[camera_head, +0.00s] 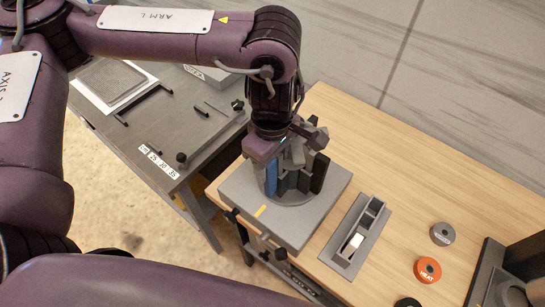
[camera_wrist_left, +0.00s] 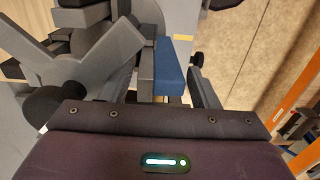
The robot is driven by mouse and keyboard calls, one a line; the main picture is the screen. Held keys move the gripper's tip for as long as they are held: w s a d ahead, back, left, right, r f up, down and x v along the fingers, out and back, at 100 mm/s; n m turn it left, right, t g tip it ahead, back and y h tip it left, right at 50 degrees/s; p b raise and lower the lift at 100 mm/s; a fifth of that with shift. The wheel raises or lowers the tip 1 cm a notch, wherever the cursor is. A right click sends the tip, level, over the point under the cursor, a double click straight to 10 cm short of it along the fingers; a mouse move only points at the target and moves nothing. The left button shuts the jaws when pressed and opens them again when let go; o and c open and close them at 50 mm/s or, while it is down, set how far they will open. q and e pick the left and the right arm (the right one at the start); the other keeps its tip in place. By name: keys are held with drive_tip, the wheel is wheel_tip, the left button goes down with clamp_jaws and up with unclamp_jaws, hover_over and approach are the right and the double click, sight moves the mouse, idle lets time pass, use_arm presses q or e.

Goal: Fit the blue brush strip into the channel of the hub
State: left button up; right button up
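The grey hub (camera_head: 294,192) stands on a grey square base (camera_head: 245,205) on the wooden table, with dark strips around its side. The blue brush strip (camera_head: 271,179) is upright at the hub's left side. I cannot tell how far the strip sits in the channel. My right gripper is not in view.
A grey narrow holder (camera_head: 357,237) with a white piece inside stands right of the hub base. A grey disc (camera_head: 442,234) and an orange disc (camera_head: 428,269) lie farther right, near a dark device (camera_head: 490,275). A grey bench (camera_head: 150,125) stands at left. The table behind the hub is clear.

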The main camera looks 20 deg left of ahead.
use_arm(q)
drive_tip(key=shift+r, duration=0.1)
drive_tip(key=shift+w, duration=0.1)
drive_tip(key=shift+d+r, duration=0.1)
idle(0.4)
drive_tip(key=shift+w+r, duration=0.1)
drive_tip(key=shift+r, duration=0.15)
wheel_tip(320, 180, up, 6)
drive_tip(key=shift+r+b, duration=0.15)
drive_tip(key=shift+b, duration=0.3)
drive_tip(key=shift+s+r, duration=0.25)
drive_tip(key=shift+r, duration=0.1)
drive_tip(key=shift+s+f, duration=0.1)
